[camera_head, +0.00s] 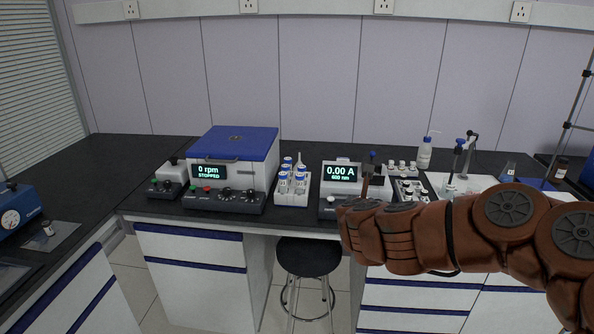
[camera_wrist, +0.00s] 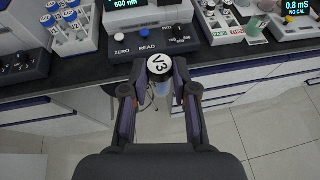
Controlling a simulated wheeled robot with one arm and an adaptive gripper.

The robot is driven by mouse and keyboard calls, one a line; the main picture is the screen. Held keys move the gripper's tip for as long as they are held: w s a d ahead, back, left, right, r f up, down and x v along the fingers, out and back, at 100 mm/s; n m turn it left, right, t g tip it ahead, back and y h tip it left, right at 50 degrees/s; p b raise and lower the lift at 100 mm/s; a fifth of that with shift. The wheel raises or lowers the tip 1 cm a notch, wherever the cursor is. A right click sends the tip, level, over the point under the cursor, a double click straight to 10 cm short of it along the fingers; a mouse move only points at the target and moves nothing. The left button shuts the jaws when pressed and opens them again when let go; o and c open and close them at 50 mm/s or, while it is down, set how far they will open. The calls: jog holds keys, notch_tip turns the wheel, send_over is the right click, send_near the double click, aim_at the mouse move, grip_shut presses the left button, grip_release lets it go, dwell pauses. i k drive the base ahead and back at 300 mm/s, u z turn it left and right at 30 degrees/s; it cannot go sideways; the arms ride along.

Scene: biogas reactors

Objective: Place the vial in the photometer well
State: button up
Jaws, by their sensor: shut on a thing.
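My gripper (camera_wrist: 160,82) is shut on a vial with a white cap (camera_wrist: 159,66) marked V3, seen from above in the wrist view. Its body below the cap shows pale blue between the fingers. The photometer (camera_head: 341,174) stands on the bench and its display reads 0.00 A, 600 nm. In the wrist view the photometer (camera_wrist: 128,22) is just beyond the vial, with ZERO and READ buttons and a dark knob on its front. I cannot make out its well. In the head view my brown arm covers the photometer's lower right, and the held vial cannot be made out.
A white rack (camera_head: 293,188) of blue-capped tubes stands left of the photometer. Further left is a blue-lidded centrifuge (camera_head: 233,165) reading 0 rpm, STOPPED. Small vials and a bottle (camera_head: 425,153) stand to the right. A dark stool (camera_head: 309,257) is under the bench gap.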

aim_at(372, 187)
jog(key=u, duration=0.3)
jog(key=i, duration=1.9)
jog(key=z, duration=0.55)
